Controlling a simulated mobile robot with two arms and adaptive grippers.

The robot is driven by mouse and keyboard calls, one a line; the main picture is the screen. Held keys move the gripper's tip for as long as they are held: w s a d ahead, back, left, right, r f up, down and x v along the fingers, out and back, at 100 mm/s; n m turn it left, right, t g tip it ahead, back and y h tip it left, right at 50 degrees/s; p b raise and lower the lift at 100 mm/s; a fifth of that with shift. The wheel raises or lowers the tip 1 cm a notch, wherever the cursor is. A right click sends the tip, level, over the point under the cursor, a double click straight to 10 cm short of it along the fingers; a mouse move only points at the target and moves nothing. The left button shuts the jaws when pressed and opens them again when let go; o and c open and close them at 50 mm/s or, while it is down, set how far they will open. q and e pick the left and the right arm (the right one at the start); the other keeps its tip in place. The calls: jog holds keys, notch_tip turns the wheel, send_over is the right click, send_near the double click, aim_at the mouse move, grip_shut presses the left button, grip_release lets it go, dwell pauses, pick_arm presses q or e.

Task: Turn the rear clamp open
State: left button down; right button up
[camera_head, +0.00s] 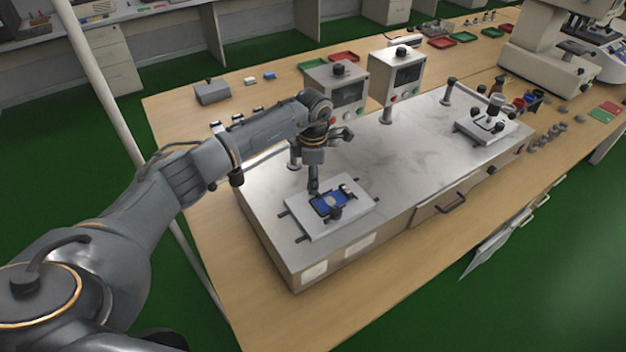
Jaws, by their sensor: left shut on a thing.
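A white fixture plate (355,217) lies on the grey metal bench top, with a blue phone-like device (327,205) on it. A dark front clamp (336,213) stands at the device's near edge, and a small light and dark part (346,189) is at its right end. My left gripper (313,188) points straight down at the device's far edge. It is shut on the rear clamp, which is mostly hidden behind the fingers, so its turn angle cannot be told. My right gripper is not in view.
Two control boxes (352,92) (411,68) stand behind the fixture. A second fixture (470,130) and a post (449,92) are at the right of the bench. The metal top (400,155) between the fixtures is clear. A microscope (540,60) stands far right.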

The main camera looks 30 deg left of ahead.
pick_arm(q)
jog(key=n+b, duration=0.1)
jog(key=n, duration=0.2)
jog(key=shift+n, duration=0.4)
jog(key=n+b, duration=0.1)
jog(key=n, duration=0.3)
jog(key=shift+n+b, duration=0.3)
jog(key=n, duration=0.4)
jog(key=shift+n, duration=0.3)
jog(key=shift+n+b, duration=0.3)
jog(key=shift+n, duration=1.8)
jog(key=c, duration=1)
grip_release()
jog(key=shift+r, duration=0.1)
